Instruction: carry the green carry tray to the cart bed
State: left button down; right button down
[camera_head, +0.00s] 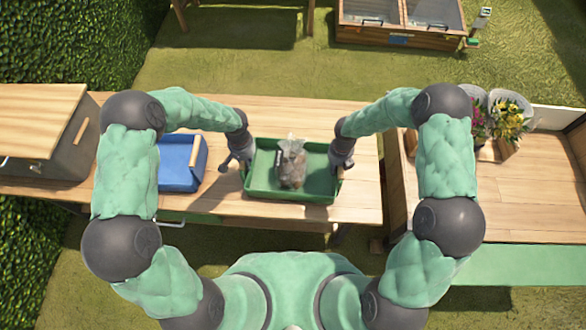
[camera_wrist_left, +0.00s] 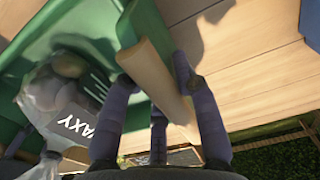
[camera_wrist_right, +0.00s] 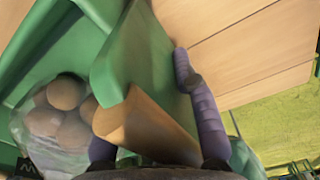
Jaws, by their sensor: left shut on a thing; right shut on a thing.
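The green carry tray (camera_head: 262,183) is on the wooden table in the middle of the head view. A clear bag of brown round things (camera_head: 291,165) stands in it. My left gripper (camera_head: 237,161) is shut on the tray's left wooden handle, which shows in the left wrist view (camera_wrist_left: 155,78). My right gripper (camera_head: 341,163) is shut on the right wooden handle, seen in the right wrist view (camera_wrist_right: 145,125). I cannot tell whether the tray touches the table. The cart bed (camera_head: 520,215) is a wooden platform at the right.
A blue tray (camera_head: 180,165) is on the table left of the green tray. A wooden-topped box (camera_head: 40,115) stands at the far left. Flower bunches (camera_head: 505,118) stand on the cart's far left corner. A gap separates table and cart. Most of the cart bed is clear.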

pick_arm(q)
jog(key=shift+w+a+r, duration=0.1)
jog(key=shift+r, duration=0.2)
pick_arm(e)
jog(key=shift+d+r, duration=0.1)
jog(key=shift+r, duration=0.1)
